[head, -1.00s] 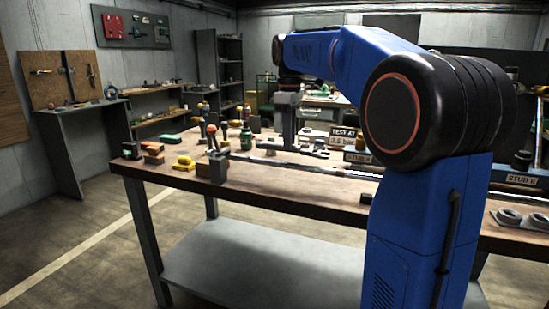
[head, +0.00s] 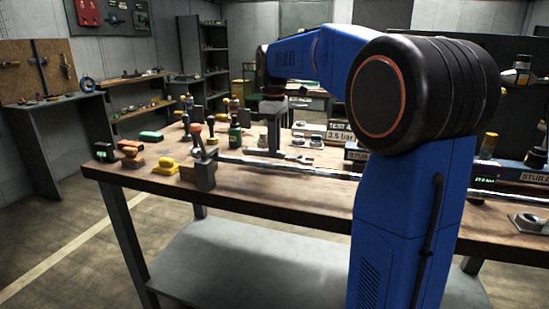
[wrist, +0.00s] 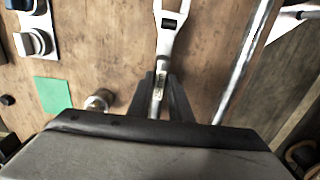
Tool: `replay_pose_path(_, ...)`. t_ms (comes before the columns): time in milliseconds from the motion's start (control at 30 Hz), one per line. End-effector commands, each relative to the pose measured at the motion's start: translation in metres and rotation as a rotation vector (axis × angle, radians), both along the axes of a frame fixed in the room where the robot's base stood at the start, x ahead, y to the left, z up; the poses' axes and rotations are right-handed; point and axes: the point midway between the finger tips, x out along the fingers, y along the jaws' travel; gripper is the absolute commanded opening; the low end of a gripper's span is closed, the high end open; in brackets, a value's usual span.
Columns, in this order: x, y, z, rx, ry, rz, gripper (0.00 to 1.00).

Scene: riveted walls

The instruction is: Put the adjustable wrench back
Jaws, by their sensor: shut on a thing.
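The adjustable wrench (wrist: 170,22) is silver, with its jaw end toward the top of the wrist view. My gripper (wrist: 160,93) is shut on its handle, one dark finger on each side. The rest of the handle is hidden by my gripper body. In the head view my gripper (head: 272,148) points down over the workbench, and the wrench's jaw end (head: 302,159) shows just right of it, low over the wood. I cannot tell whether the wrench touches the bench.
A long metal bar (wrist: 243,62) runs beside the wrench, apart from it. The workbench (head: 135,174) carries a green bottle (head: 235,139), a yellow object (head: 165,165) and labelled stands (head: 341,137). A green patch (wrist: 52,95) lies left of my gripper.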

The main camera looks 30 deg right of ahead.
Motion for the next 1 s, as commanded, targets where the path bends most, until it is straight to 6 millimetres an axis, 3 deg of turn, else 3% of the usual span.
replay_pose_path(300,0.0,0.0,-0.036,0.0,0.001,0.0,0.0)
replay_pose_path(500,0.0,0.0,-0.037,0.0,0.001,0.0,0.0)
replay_pose_path(533,0.0,0.0,-0.037,0.0,0.001,0.0,0.23)
replay_pose_path(600,0.0,0.0,-0.038,0.0,0.001,0.0,0.37)
replay_pose_path(1000,0.0,0.0,-0.031,0.0,0.0,0.0,0.37)
